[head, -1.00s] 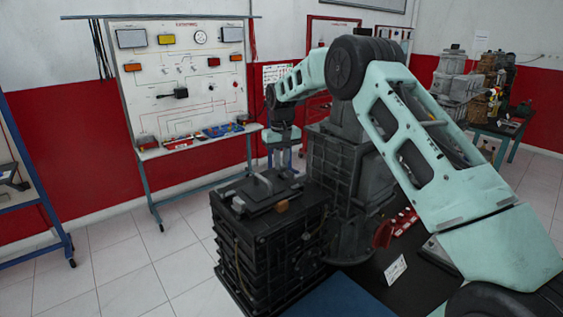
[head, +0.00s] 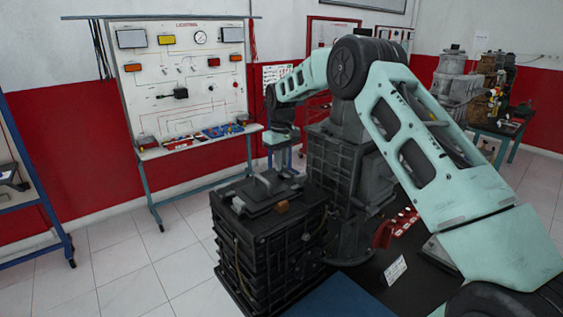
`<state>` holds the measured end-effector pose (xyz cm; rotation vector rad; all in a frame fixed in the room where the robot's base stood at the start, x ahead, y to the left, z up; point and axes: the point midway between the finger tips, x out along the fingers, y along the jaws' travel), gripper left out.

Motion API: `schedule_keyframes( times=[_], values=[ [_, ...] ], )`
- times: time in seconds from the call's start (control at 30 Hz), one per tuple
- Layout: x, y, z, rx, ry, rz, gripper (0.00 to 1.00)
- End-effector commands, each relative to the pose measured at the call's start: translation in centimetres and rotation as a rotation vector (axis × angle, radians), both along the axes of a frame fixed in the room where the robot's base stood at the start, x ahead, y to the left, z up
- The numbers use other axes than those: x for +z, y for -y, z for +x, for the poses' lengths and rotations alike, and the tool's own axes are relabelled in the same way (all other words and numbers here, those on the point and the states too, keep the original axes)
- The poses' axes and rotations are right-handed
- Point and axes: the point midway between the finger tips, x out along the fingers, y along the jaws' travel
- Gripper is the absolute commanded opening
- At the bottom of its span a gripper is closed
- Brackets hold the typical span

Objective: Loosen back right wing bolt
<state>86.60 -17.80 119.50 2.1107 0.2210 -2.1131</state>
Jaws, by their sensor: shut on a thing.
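The black box-like engine trainer (head: 262,240) stands in front of me. Its top carries a dark lid plate with a grey handle (head: 266,183) and a small brown block (head: 282,207). My gripper (head: 283,167) points down at the back right part of this top. Its fingers are shut on the back right wing bolt, which is too small and too covered by the fingers to make out.
A grey machine column (head: 334,170) stands close to the right of my gripper. A white panel board (head: 185,85) with a shelf stands behind on the left. A blue rack (head: 35,185) is at far left. Open tiled floor lies left of the trainer.

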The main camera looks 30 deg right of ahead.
Motion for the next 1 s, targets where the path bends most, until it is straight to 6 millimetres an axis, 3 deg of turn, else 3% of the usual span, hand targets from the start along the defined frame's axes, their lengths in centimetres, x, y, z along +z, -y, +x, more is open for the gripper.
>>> schedule_keyframes(
  times=[0.07,0.1,0.17,0.57,0.77,1.0],
  values=[
    [0.2,0.0,0.1,0.001,0.006,-0.001,0.0],
    [0.2,0.0,0.1,0.001,0.006,-0.001,0.2],
    [0.2,0.0,0.1,0.001,0.006,-0.001,0.36],
    [0.7,0.0,0.1,0.0,0.004,-0.001,0.36],
    [3.9,0.0,0.2,0.0,0.007,-0.001,0.36],
    [9.8,0.0,0.2,0.0,0.009,-0.001,0.36]
  ],
)
